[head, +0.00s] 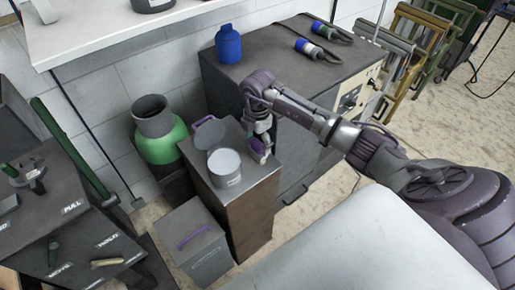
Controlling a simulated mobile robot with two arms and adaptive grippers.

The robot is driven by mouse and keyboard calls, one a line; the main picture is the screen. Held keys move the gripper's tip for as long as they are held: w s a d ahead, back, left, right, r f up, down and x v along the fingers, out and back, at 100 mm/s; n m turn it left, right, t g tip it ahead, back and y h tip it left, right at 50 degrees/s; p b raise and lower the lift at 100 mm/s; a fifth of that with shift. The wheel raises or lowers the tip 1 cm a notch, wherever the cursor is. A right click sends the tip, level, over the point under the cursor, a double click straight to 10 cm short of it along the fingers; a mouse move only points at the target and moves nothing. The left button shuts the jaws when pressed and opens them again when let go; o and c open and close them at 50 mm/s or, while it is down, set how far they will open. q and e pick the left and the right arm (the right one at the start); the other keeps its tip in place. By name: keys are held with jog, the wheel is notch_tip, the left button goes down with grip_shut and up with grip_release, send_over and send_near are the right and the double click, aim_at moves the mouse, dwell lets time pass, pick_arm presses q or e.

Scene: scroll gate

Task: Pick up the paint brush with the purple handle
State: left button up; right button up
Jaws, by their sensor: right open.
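My right arm reaches in from the right, and its gripper (259,143) points down over the right side of a grey-topped brown cabinet (252,210). The gripper is open. A small purple item (262,155) shows at its fingertips; it may be the purple handle of the paint brush, but it is too small and too covered by the gripper to be sure. No bristles can be made out. My left gripper is out of view.
A pale open can (224,168) stands left of the gripper. A grey box with a purple handle (207,258) is below left. A green cylinder (160,146) stands behind. A dark machine with a blue bottle (228,45) and two cabled tools (316,50) is behind.

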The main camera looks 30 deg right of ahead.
jog(key=shift+f, duration=0.85)
jog(key=c, duration=1.3)
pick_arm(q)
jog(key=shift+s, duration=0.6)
pick_arm(e)
jog(key=shift+r, duration=0.1)
